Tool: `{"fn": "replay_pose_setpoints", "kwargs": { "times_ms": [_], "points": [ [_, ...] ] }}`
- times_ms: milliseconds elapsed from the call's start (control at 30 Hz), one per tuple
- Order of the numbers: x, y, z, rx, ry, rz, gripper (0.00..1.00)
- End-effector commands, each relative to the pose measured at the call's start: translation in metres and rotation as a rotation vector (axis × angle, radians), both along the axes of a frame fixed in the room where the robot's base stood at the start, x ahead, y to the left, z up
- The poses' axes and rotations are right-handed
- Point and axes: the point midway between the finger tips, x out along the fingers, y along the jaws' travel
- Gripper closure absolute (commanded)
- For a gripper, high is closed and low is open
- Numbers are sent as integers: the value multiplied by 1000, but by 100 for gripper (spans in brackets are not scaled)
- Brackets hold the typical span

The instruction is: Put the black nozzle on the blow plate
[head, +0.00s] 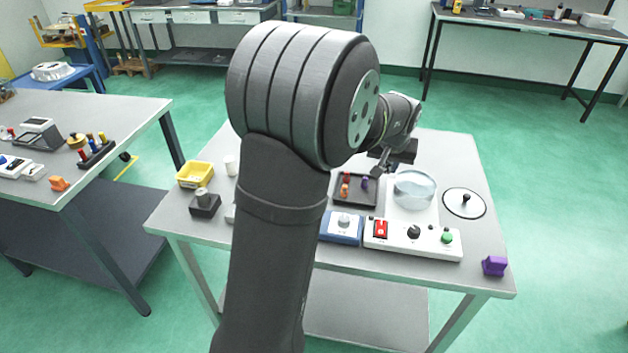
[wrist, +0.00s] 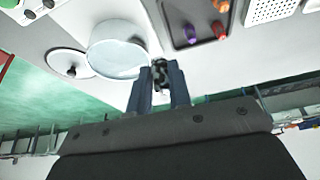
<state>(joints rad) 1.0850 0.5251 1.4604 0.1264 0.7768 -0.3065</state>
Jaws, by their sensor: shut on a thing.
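My gripper (wrist: 160,85) is shut on a small dark piece, the black nozzle (wrist: 160,72), seen between its fingertips in the wrist view. In the head view my gripper (head: 378,172) is above the table by the dark tray, left of the clear round bowl, and the nozzle is too small to make out. A flat white disc with a dark rim and a black knob (head: 464,203) lies right of the bowl; it also shows in the wrist view (wrist: 62,58). No label shows which round piece is the blow plate.
The dark tray (head: 350,203) holds orange and purple pieces. The clear bowl (head: 415,190) stands behind a white control box (head: 400,242) with red, black and green controls. A blue box (head: 340,230), yellow bin (head: 195,175) and purple block (head: 494,266) are also on the table.

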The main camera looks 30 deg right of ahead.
Motion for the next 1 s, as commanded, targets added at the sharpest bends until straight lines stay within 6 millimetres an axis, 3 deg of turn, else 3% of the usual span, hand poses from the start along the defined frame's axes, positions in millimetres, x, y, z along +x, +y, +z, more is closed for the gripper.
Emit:
{"fn": "replay_pose_setpoints", "kwargs": {
  "times_ms": [33, 100, 300, 467, 800, 1000],
  "points": [
    [20, 16, 0, 0, 0, 44, 100],
    [39, 34, 0, 0, 0, 93, 100],
    [72, 68, -1, 0, 0, 179, 100],
    [89, 79, -8, 1, 0, 203, 100],
    [159, 104, -53, 2, 2, 204, 100],
    [185, 113, -69, 1, 0, 200, 100]
  ]
}}
